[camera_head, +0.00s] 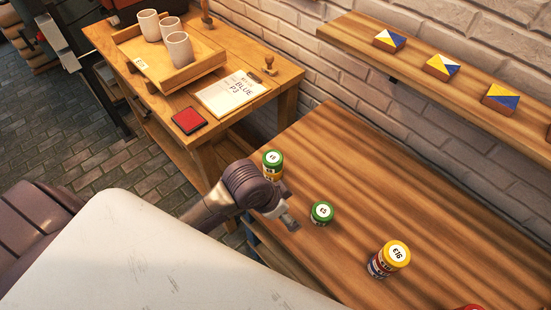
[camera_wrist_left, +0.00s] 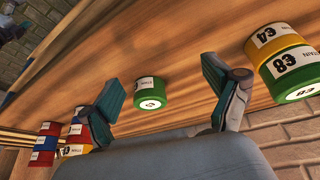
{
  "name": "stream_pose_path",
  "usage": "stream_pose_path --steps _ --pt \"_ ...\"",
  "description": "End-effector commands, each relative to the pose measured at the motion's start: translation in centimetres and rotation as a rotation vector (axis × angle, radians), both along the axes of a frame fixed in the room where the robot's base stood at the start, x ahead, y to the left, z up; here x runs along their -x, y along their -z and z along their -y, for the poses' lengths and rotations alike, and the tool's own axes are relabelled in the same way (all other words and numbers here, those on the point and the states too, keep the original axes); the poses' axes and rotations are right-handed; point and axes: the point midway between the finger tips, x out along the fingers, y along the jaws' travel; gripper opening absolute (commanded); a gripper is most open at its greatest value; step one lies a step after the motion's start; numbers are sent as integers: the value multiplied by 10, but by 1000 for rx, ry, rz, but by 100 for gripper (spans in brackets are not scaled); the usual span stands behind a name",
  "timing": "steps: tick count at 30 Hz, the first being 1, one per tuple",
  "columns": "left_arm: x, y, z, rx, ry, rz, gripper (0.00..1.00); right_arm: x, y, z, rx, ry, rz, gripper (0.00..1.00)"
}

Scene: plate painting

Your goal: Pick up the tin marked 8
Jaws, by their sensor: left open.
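A green tin (camera_head: 321,213) stands alone on the workbench. In the left wrist view this tin (camera_wrist_left: 152,99) shows between my finger lines, apart from both fingers; I cannot read its mark surely. Another green tin (camera_head: 272,158) sits on a yellow tin (camera_head: 273,175) at the bench's left end. In the left wrist view the stacked green tin (camera_wrist_left: 292,84) shows a large 8, and the yellow tin (camera_wrist_left: 275,37) shows a 4. My left gripper (camera_head: 289,207) is open and empty, between the stack and the lone tin; the wrist view also shows it (camera_wrist_left: 160,77).
A stack with a yellow tin marked 16 (camera_head: 394,253) stands farther right. A red tin (camera_head: 470,307) is cut by the bottom edge. A shelf (camera_head: 470,77) with painted tiles runs along the brick wall. A side table (camera_head: 272,85) holds cups and a clipboard.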

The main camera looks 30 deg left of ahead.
Motion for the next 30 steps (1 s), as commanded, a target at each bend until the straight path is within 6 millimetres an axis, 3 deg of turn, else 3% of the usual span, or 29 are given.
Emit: stream_pose_path --steps 8,15,21,26,30 --pt "-47 -42 -1 -55 249 16 89 12 0 1 2 0 -17 83" --pt "-83 -97 -50 -175 419 -58 89 11 -1 1 3 0 -17 83" --pt "-95 -139 -94 -224 441 -127 89 10 -1 1 2 0 -15 83" --pt "-96 -153 -109 -230 439 -154 89 9 -1 1 2 0 -14 83" --pt "-96 -142 -109 -229 440 -163 89 9 -3 1 2 0 -14 83"
